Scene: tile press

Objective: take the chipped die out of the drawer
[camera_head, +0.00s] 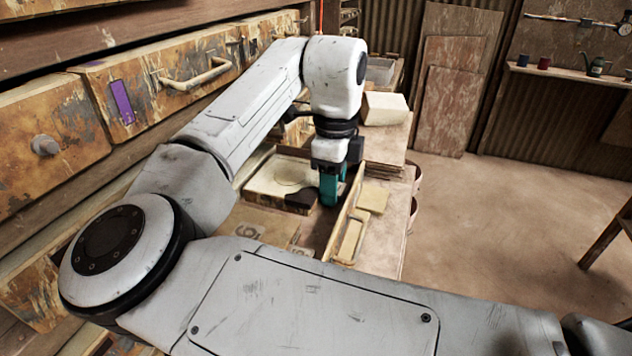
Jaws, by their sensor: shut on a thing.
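My gripper (328,190), with teal fingers, points down into an open wooden drawer (345,210), just inside its front wall. It is shut. A dark brown block (300,198) sits right at the left of the fingertips and appears to be the thing held. Its right end is hidden by the fingers, and I cannot make out a chip on it. A pale shallow tray (264,181) with a rounded pale shape in it lies directly behind the block. My arm hides part of the drawer.
A worn bench or shelf top (384,235) with pale tiles (373,197) lies right of the drawer wall. A pale block (385,108) stands farther back. A closed drawer with a purple label (122,102) and handle fills the left.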

